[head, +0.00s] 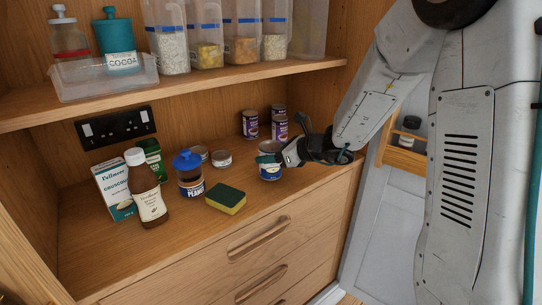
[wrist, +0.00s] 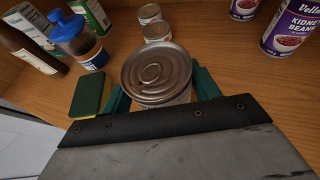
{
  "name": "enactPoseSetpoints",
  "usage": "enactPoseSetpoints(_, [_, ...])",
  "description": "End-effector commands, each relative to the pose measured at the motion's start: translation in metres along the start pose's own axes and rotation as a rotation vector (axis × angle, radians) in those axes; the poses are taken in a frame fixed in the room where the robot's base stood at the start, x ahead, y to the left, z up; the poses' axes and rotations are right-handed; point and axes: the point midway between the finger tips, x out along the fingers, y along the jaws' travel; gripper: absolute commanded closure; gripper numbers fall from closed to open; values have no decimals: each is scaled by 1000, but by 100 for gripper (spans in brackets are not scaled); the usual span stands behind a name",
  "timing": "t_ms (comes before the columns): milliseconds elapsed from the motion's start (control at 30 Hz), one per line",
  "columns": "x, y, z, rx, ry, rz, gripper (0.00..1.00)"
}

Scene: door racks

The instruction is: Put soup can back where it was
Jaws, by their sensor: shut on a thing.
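The soup can (head: 270,172), with a blue and white label too small to read, is upright over the right part of the wooden counter, near its front edge. Its ring-pull metal lid (wrist: 158,72) shows in the wrist view. My gripper (head: 268,158) reaches in from the right and is shut on it. The green fingers (wrist: 160,90) press on both sides of the can. The can's base is at or just above the counter; I cannot tell if it touches. The door rack (head: 404,157) at the right holds a dark jar (head: 408,132).
A sponge (head: 226,199), blue-lidded jar (head: 189,175), brown bottle (head: 147,190) and cartons (head: 115,190) stand left of the can. Small tins (head: 221,159) are behind it. Purple kidney bean cans (wrist: 291,30) stand at the back. A shelf (head: 190,88) hangs above.

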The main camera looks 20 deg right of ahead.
Motion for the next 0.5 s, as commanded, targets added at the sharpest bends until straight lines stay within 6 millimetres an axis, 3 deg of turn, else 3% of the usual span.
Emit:
enactPoseSetpoints(133, [5, -1, -12, -1, -3, -2, 72])
enactPoseSetpoints(500, [6, -1, -16, -2, -3, -3, 72])
